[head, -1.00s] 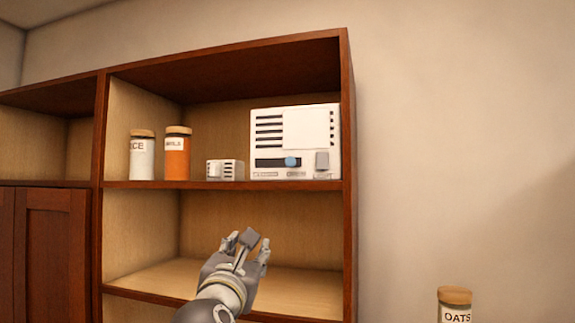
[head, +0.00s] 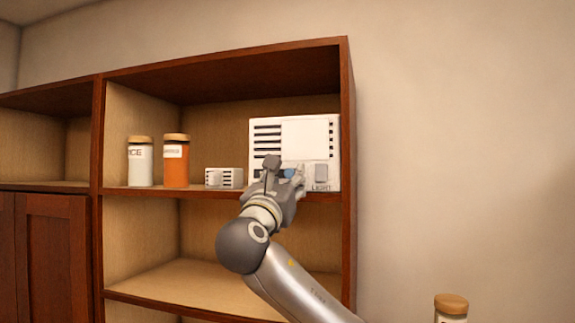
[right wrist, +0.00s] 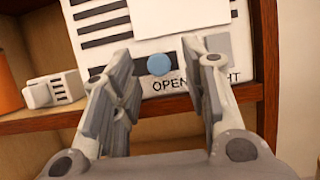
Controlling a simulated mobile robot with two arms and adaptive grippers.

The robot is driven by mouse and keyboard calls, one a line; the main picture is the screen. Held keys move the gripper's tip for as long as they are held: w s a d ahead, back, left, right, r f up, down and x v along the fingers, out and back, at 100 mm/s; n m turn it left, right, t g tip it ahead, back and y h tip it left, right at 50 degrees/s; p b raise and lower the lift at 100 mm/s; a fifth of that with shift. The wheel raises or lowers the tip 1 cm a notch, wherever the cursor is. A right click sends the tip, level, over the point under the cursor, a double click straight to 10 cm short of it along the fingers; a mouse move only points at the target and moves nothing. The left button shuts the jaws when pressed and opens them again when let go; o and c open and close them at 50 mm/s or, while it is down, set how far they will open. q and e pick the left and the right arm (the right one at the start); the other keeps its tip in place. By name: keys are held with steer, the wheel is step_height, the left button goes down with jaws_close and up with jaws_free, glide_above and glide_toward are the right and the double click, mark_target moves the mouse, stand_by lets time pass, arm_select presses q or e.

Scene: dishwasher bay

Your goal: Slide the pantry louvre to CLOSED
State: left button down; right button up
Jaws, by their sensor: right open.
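The white louvre unit (head: 320,135) stands on the upper shelf at the right, with dark slats at its left and a plain white panel over the rest. Its round blue knob (head: 289,173) shows partly behind my right gripper (head: 285,168). In the right wrist view the blue knob (right wrist: 160,64) sits just above the word OPEN. My right gripper (right wrist: 160,58) is open, its fingers on either side of the knob in that view. I cannot tell if they touch it. The slider slot is mostly hidden. My left gripper is not in view.
A smaller white slatted box (head: 224,178) stands left of the unit, beside orange (head: 176,165) and white (head: 141,165) jars. A grey light switch (head: 321,173) is right of the knob. The shelf's side wall (head: 348,160) is close on the right.

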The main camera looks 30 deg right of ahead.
steer(key=shift+w+d+r, duration=0.25)
steer(key=shift+w+d, duration=0.2)
steer(key=shift+w, duration=0.05)
jaws_close()
